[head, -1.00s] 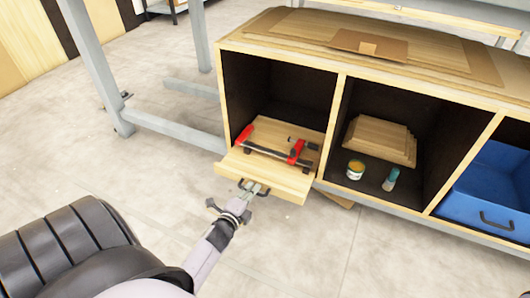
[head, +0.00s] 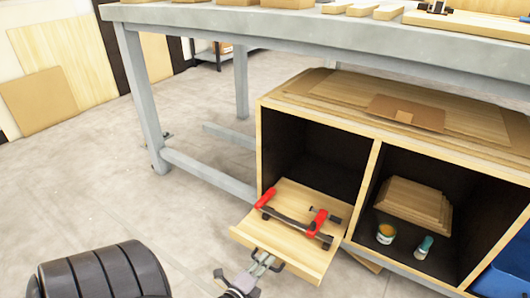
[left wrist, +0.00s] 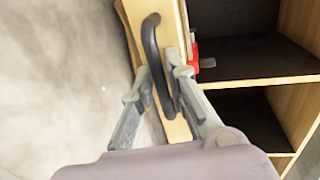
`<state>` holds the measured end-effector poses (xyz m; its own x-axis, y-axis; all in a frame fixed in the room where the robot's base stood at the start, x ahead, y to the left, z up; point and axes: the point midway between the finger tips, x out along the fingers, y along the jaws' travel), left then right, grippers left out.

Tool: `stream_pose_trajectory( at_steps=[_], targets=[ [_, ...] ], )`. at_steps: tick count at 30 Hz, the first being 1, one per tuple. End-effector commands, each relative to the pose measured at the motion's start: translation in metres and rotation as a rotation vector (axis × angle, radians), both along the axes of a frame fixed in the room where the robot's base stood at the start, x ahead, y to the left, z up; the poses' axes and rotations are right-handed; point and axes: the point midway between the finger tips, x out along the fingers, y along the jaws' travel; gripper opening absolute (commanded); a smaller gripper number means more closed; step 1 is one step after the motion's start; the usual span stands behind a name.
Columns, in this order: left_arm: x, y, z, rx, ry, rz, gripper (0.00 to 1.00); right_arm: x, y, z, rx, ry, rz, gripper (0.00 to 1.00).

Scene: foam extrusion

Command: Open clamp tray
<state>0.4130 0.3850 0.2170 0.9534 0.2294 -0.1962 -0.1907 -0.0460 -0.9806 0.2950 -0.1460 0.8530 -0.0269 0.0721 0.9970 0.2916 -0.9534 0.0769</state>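The clamp tray (head: 255,236) is a light wooden tray that sticks out from the left compartment of the low cabinet. Clamps with red parts (head: 318,222) and dark bars lie on it. Its dark handle (left wrist: 149,42) is on the front. My left gripper (head: 264,260) is at the tray front, with one finger on each side of the handle. It looks closed on the handle, though contact is partly hidden in the left wrist view (left wrist: 158,75). My right gripper is not in view.
The wooden cabinet (head: 376,160) stands under a grey-legged workbench (head: 200,18). Its middle compartment holds stacked boards (head: 415,203), a small tin (head: 386,233) and a bottle (head: 424,247). A blue bin (head: 508,275) is at right. The floor (head: 110,215) left of the tray is clear.

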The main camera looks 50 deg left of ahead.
Motion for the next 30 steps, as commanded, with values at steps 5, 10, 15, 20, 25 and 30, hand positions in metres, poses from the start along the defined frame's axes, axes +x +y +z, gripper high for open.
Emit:
stream_pose_trajectory(
  at_steps=[5,10,15,20,25,30],
  targets=[
    [0.000,0.000,0.000,0.000,-0.001,0.000,0.18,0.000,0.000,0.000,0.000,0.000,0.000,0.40],
    [-0.002,-0.001,0.001,0.000,0.000,0.000,0.18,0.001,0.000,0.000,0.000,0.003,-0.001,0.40],
    [-0.023,-0.005,0.004,-0.001,0.003,0.001,0.18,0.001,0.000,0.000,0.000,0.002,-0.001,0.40],
    [-0.056,-0.013,0.011,-0.001,0.003,0.001,0.18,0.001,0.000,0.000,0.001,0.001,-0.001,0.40],
    [-0.088,-0.021,0.017,-0.001,0.002,0.001,0.18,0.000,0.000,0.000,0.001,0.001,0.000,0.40],
    [-0.108,-0.026,0.022,0.000,0.001,0.001,0.18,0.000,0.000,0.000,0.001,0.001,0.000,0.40]
  ],
)
